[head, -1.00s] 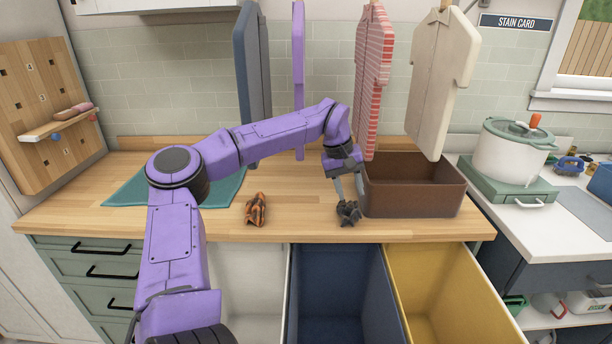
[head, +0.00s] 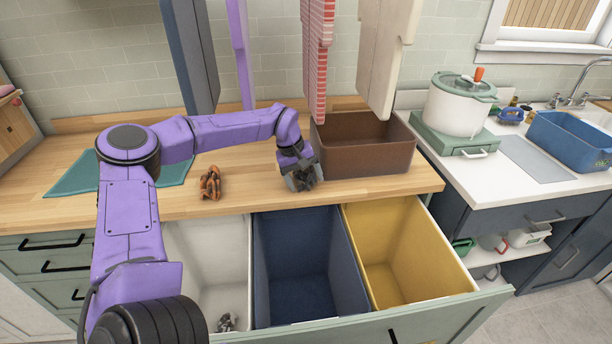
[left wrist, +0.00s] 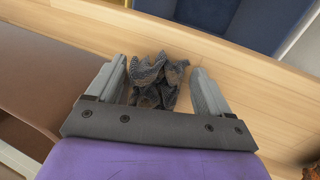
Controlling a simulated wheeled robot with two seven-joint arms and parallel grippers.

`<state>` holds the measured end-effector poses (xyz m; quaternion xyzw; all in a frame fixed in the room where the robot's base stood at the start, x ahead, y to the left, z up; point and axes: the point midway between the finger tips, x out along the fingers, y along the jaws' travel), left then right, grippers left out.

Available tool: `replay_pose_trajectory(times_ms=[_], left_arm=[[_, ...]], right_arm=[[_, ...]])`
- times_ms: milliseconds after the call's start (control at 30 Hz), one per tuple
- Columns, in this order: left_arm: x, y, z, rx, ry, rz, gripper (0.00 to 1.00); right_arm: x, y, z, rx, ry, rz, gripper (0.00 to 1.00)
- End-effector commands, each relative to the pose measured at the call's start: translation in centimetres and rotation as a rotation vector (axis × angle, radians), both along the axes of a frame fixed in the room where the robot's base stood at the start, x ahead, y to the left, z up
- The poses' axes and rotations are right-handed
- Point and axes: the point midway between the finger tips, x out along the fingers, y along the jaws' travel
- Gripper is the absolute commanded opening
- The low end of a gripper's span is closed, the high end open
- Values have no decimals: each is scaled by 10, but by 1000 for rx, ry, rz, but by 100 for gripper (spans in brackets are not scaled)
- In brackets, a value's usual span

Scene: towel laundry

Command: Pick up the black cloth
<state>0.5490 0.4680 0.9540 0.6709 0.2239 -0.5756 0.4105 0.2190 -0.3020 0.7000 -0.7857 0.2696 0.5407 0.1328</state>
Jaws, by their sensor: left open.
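The black cloth (head: 310,175) is a small crumpled dark bundle on the wooden counter (head: 240,188), just left of the brown bin. My left gripper (head: 304,178) is down at the cloth and hides part of it in the head view. In the left wrist view the cloth (left wrist: 158,82) lies between the two open fingers of my left gripper (left wrist: 163,92), with small gaps on either side. My right gripper is not in view.
A brown bin (head: 365,160) stands close right of the cloth. An orange-brown cloth (head: 210,184) lies to the left. White (head: 205,262), blue (head: 300,270) and yellow (head: 410,255) bins sit in the pulled-out drawer in front; a greyish cloth (head: 226,321) lies in the white one. Garments hang above.

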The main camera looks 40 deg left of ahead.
Motion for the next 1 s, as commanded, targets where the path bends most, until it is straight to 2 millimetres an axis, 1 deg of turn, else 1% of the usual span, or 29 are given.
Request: replay_pose_trajectory(times_ms=[67, 100, 200, 467, 567, 633, 767, 867, 900, 1000], left_arm=[[0, 0, 0, 0, 0, 0, 81], [0, 0, 0, 0, 0, 0, 68], [0, 0, 0, 0, 0, -1, 39], [0, 0, 0, 0, 0, -1, 38], [1, 0, 4, 1, -2, -2, 38], [1, 0, 11, 1, -2, -2, 38], [0, 0, 34, -1, -5, 0, 38], [-18, 3, 54, -5, -9, -1, 38], [-26, 4, 65, -5, -11, -1, 38], [-46, 8, 89, -6, -12, -1, 38]], right_arm=[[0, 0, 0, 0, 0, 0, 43], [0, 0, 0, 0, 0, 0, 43], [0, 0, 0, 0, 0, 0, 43], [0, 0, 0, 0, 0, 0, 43], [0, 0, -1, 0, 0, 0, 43], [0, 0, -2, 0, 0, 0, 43], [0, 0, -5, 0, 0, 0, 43], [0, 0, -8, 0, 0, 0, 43], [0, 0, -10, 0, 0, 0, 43], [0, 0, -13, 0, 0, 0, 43]])
